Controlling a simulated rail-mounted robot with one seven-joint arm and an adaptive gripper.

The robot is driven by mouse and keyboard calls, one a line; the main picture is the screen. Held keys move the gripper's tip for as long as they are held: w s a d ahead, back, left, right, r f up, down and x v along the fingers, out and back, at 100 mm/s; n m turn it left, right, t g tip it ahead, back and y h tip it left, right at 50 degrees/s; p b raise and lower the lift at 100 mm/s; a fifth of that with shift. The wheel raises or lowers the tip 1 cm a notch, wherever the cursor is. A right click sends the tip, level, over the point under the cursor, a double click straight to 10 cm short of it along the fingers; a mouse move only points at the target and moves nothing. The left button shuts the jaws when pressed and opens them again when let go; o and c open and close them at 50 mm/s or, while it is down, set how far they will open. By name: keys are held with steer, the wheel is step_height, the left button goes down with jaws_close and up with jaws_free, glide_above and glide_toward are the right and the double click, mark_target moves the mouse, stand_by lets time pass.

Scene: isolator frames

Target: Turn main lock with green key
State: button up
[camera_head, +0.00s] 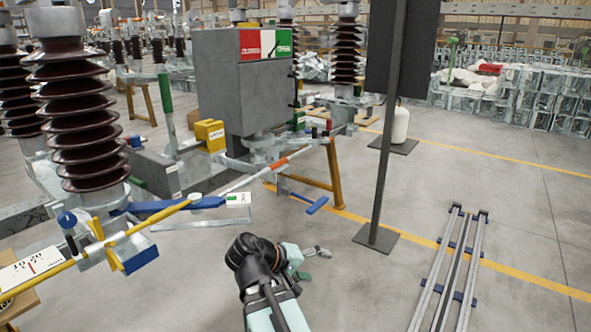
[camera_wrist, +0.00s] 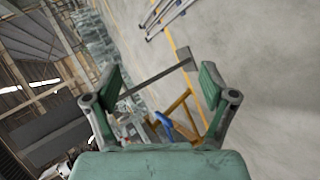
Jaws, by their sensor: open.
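My gripper (camera_head: 318,252) is in the lower middle of the head view, above the floor. In the wrist view its two green-padded fingers (camera_wrist: 160,88) stand wide apart with nothing between their tips. I cannot make out a green key for certain in either view. The main lock cannot be told apart either. A grey cabinet (camera_head: 228,90) with a red, white and green label (camera_head: 266,43) stands behind the gripper. A blue handle (camera_head: 317,205) lies low beside the yellow stand; a blue part (camera_wrist: 163,122) also shows beyond the fingers in the wrist view.
A dark post (camera_head: 385,160) on a flat foot stands right of my gripper. Metal rails (camera_head: 450,265) lie on the floor at right. Brown ribbed insulators (camera_head: 80,125) and a yellow bar (camera_head: 150,220) stand at left. A yellow stand (camera_head: 335,170) is behind.

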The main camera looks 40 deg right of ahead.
steer(key=s+r+m+g+b, duration=0.2)
steer(key=s+r+m+b, duration=0.2)
steer(key=s+b, duration=0.2)
steer(key=s+r+m+g+h+b, duration=0.1)
steer(key=s+r+m+b, duration=0.3)
steer(key=s, duration=0.5)
steer(key=s+r+m+g+b, duration=0.3)
steer(key=s+r+b, duration=0.1)
steer(key=s+b, duration=0.4)
steer(key=shift+s+d+m+h+b, duration=0.15)
steer(key=shift+s+m+h+b, duration=0.2)
steer(key=shift+b, duration=0.2)
steer(key=shift+w, duration=0.1)
steer(key=c, duration=0.8)
